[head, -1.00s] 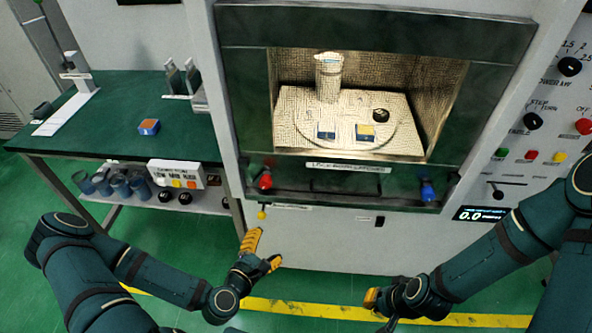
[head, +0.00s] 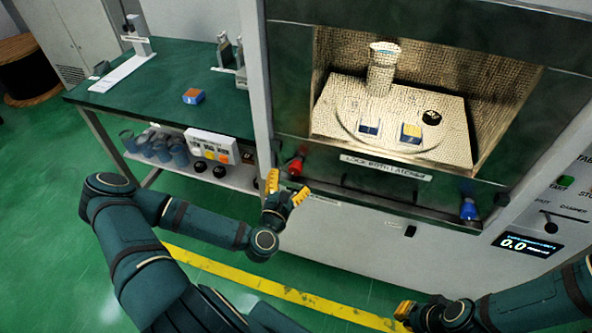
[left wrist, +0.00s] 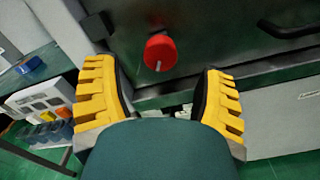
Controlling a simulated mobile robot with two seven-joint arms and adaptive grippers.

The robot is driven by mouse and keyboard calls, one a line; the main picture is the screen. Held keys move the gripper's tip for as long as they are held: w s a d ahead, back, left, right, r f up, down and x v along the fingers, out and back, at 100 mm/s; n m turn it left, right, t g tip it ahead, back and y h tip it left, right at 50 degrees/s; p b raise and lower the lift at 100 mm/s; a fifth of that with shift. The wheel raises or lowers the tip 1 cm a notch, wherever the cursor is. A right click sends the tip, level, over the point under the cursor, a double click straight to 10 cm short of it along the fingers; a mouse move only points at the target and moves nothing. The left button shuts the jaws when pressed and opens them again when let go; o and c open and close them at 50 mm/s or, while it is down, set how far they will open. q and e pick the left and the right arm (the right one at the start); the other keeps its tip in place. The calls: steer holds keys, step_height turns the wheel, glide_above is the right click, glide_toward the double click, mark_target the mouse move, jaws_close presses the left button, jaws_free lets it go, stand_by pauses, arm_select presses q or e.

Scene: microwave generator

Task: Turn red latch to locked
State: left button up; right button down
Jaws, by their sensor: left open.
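The red latch (head: 295,166) is a round knob at the lower left of the microwave chamber's front frame. In the left wrist view the red latch (left wrist: 160,52) has a pale line pointing down on its face. My left gripper (head: 286,188) is open just below the latch. In the left wrist view the yellow fingers of my left gripper (left wrist: 160,95) stand wide apart, with the latch beyond and between them, not touched. A blue latch (head: 469,209) sits at the frame's lower right. My right gripper (head: 404,312) is low at the bottom, its jaws unclear.
The lit chamber holds a white cylinder (head: 382,70), small blocks and a black puck on a round plate. A label (head: 385,168) lies between the latches. A green bench (head: 160,100) with a lower shelf stands left. The floor in front is clear.

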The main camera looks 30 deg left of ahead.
mark_target(294, 172)
arm_select(q)
steer(key=shift+x, duration=2.8)
steer(key=shift+c, duration=0.3)
jaws_close()
